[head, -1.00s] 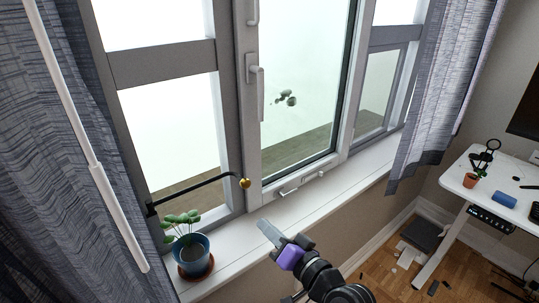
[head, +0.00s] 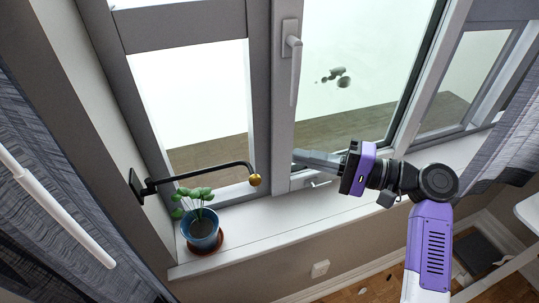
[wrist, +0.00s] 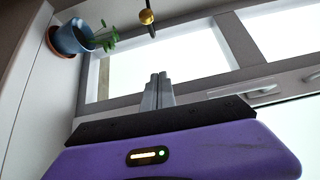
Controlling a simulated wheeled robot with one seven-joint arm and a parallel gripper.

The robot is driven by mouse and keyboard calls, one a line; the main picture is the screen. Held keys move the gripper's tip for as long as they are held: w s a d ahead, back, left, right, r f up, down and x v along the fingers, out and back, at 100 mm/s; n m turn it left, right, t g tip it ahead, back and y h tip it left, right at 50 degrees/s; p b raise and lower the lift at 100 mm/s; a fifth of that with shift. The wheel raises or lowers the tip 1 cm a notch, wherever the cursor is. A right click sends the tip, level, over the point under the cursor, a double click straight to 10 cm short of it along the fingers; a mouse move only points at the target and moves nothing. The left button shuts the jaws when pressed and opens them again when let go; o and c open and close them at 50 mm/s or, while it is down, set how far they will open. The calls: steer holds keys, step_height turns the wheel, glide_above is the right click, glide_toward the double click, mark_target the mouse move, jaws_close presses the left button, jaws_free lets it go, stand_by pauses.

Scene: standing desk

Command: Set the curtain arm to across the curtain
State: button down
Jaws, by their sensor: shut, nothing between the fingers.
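The curtain arm (head: 205,172) is a thin black rod on a dark wall plate at the left of the window. It reaches out to the right in front of the panes and ends in a brass ball (head: 255,180). My gripper (head: 298,158) is shut and empty, its grey fingers pointing left, to the right of the ball and apart from it. In the wrist view the closed fingertips (wrist: 157,78) point up toward the ball (wrist: 146,17), with a gap between. The grey curtain (head: 50,170) hangs at the left, away from the rod's ball end.
A blue potted plant (head: 203,232) stands on the white sill (head: 270,228) below the rod. Window handles (head: 292,65) stick out from the frame behind my gripper. A second curtain (head: 505,140) hangs at the right. The space between fingers and ball looks clear.

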steer(key=shift+w, duration=0.1)
steer(key=a+p, duration=0.4)
steer(key=a, duration=0.5)
steer(key=shift+a, duration=0.25)
stand_by(0.6)
